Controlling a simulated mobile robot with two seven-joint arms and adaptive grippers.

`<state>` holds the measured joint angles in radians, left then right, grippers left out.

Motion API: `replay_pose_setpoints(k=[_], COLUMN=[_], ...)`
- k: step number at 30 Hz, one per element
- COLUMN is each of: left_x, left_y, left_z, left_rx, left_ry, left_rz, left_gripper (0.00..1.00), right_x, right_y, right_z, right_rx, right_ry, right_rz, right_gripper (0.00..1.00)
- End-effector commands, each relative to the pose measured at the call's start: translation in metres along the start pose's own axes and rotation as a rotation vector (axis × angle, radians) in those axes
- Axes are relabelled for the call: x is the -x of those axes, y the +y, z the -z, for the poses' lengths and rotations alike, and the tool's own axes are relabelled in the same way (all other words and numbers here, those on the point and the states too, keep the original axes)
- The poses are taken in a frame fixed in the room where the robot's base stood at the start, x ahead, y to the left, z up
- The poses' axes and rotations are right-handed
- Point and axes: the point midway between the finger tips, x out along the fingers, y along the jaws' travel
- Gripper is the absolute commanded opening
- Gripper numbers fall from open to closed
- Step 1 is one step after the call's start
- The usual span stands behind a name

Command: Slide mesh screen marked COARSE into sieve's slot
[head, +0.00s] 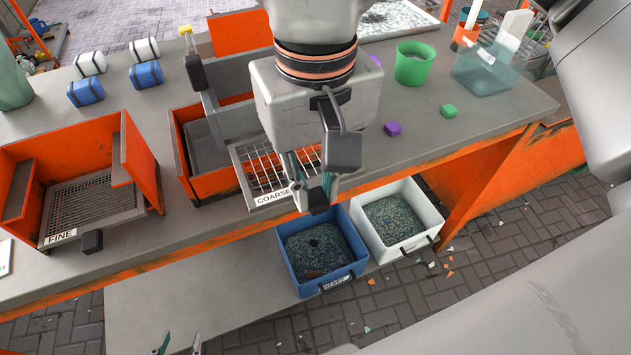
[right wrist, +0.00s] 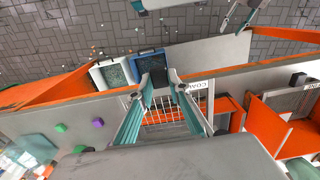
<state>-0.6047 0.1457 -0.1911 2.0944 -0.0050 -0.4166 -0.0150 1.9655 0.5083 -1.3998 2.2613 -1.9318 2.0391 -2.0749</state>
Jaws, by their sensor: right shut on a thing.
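The COARSE mesh screen (head: 262,172), a pale wide-barred grid with a white label, is at the bench's front edge, right of the middle orange sieve box (head: 206,187). My right gripper (head: 312,192) is shut on the screen's front end beside the label; its fingers hide the grasped part. In the right wrist view, the screen (right wrist: 160,117) shows between the teal fingers (right wrist: 160,88). My arm hides its back end, so I cannot tell whether it is in a slot. My left gripper (head: 180,344) is open and empty at the bottom edge, apart from everything.
An orange box at left holds the FINE screen (head: 92,208) with a black handle. Blue (head: 320,256) and white (head: 397,219) bins of granules stand below the front edge. A green cup (head: 413,64), small blocks and a clear container (head: 486,70) stand at right.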

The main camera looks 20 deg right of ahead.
Motion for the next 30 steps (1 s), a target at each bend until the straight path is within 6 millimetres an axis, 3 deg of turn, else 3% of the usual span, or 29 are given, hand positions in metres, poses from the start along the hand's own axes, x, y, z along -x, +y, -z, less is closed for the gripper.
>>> replay_pose_setpoints(k=[30], left_x=[-0.001], left_y=[0.002], left_z=[-0.007], left_rx=[0.002], left_ry=[-0.01], left_rz=[-0.003], left_gripper=[0.4], right_x=[0.0], right_y=[0.0], right_z=[0.023], right_rx=[-0.001], right_ry=[0.001], right_rz=[0.0], right_gripper=[0.0])
